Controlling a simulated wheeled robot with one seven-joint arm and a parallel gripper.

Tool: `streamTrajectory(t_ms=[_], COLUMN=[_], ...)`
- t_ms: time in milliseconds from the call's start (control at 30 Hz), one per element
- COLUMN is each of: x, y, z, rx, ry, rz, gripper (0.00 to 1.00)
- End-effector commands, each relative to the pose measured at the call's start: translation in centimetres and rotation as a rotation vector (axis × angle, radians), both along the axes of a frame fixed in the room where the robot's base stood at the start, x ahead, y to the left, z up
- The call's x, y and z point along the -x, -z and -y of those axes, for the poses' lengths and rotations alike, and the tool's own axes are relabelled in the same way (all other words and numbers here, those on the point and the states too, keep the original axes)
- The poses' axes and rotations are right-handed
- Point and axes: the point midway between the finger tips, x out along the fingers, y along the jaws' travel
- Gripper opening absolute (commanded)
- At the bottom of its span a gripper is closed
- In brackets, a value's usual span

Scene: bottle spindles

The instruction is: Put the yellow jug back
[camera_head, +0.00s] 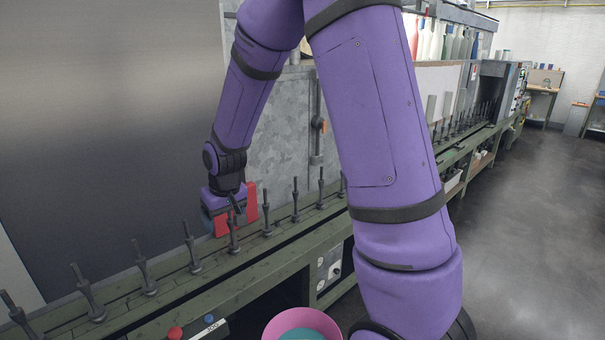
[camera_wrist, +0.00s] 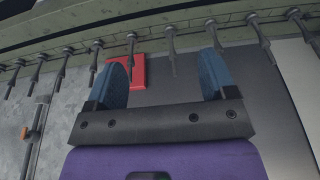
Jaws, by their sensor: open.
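No yellow jug can be made out in either view. My gripper (camera_head: 222,214) is at the conveyor line in the head view, in front of the grey metal housing and close to the upright spindles. In the wrist view my gripper (camera_wrist: 164,70) shows two blue finger pads spread wide apart. Nothing is held between them. The dark spindles (camera_wrist: 171,45) stand in a row beyond the fingers, and they also show along the rail in the head view (camera_head: 192,250).
A red panel (camera_head: 251,200) is beside my gripper and shows behind the left pad in the wrist view (camera_wrist: 139,72). A pink container (camera_head: 283,318) with something teal inside is at the bottom. Several coloured bottles (camera_head: 447,42) stand at the back. Floor is clear at right.

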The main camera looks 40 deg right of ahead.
Motion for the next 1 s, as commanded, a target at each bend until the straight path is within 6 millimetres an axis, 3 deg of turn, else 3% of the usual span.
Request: streamTrajectory(t_ms=[33, 200, 500, 800, 1000], x=[0.9, 4.3, 11.8, 20.3, 25.3], y=[-2.1, -7.4, -14.9, -19.5, -20.8], z=[0.0, 0.0, 0.0, 0.0, 0.1], rx=[0.000, 0.002, 0.004, 0.006, 0.007], ry=[-0.001, 0.000, 0.000, 0.003, 0.005], rz=[0.018, 0.052, 0.111, 0.170, 0.200], gripper=[0.78, 0.78, 0.78, 0.78, 0.78])
